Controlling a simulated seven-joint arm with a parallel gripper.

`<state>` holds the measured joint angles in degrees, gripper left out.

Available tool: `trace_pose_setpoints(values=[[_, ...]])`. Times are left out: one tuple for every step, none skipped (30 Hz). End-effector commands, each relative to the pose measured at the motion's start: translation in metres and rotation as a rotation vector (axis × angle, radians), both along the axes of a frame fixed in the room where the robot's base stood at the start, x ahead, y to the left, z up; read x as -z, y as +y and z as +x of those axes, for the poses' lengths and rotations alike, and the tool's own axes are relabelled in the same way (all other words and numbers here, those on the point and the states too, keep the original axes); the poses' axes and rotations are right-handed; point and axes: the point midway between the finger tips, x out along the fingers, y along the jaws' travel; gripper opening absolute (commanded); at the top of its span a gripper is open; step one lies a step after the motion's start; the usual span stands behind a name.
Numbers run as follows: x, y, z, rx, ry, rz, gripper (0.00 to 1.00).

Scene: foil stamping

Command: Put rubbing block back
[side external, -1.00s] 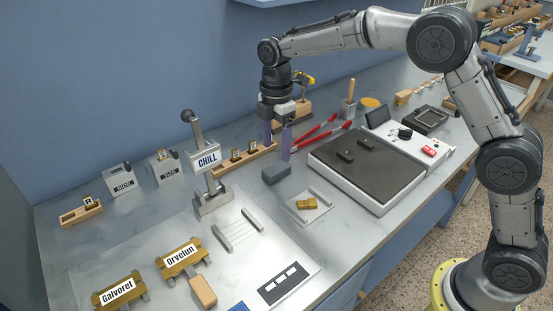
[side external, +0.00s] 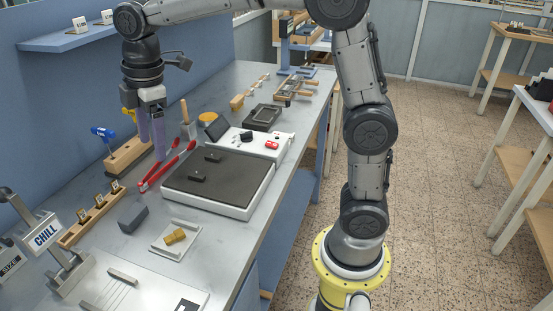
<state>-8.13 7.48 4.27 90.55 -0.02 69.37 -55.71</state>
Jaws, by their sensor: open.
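A dark grey block (side external: 133,215), probably the rubbing block, lies on the bench between the wooden type rack (side external: 75,232) and a small pale tray (side external: 192,250). My gripper (side external: 152,150) points down with its two purple fingers apart and nothing visible between them. It hangs above and behind the grey block in the picture, clear of it.
A hot plate (side external: 215,182) with a dark top fills the middle of the bench. A brass piece (side external: 175,237) sits on the pale tray. A wooden stand (side external: 128,157) with coloured-handled tools is left of my gripper.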

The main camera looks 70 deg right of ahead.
Motion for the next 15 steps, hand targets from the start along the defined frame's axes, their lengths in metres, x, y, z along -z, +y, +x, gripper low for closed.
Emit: trace_pose_setpoints(values=[[-0.010,-0.008,-0.022,0.082,-0.029,0.016,0.73],[-0.013,-0.012,-0.034,0.135,-0.045,0.026,0.73],[-0.017,-0.018,-0.050,0.204,-0.065,0.040,0.73],[-0.019,-0.021,-0.062,0.256,-0.080,0.053,0.73],[-0.020,-0.025,-0.075,0.307,-0.095,0.065,0.73],[-0.021,-0.030,-0.091,0.376,-0.115,0.082,0.73],[-0.021,-0.033,-0.103,0.428,-0.131,0.097,0.73],[-0.020,-0.036,-0.116,0.478,-0.145,0.111,0.73],[-0.018,-0.039,-0.132,0.546,-0.166,0.133,0.73],[-0.016,-0.042,-0.144,0.598,-0.180,0.149,0.73],[-0.013,-0.045,-0.155,0.647,-0.194,0.165,0.73],[-0.008,-0.047,-0.170,0.711,-0.211,0.187,0.73],[-0.004,-0.049,-0.180,0.756,-0.224,0.204,0.73],[0.000,-0.051,-0.190,0.801,-0.235,0.221,0.73],[0.005,-0.053,-0.202,0.854,-0.252,0.242,0.73]])
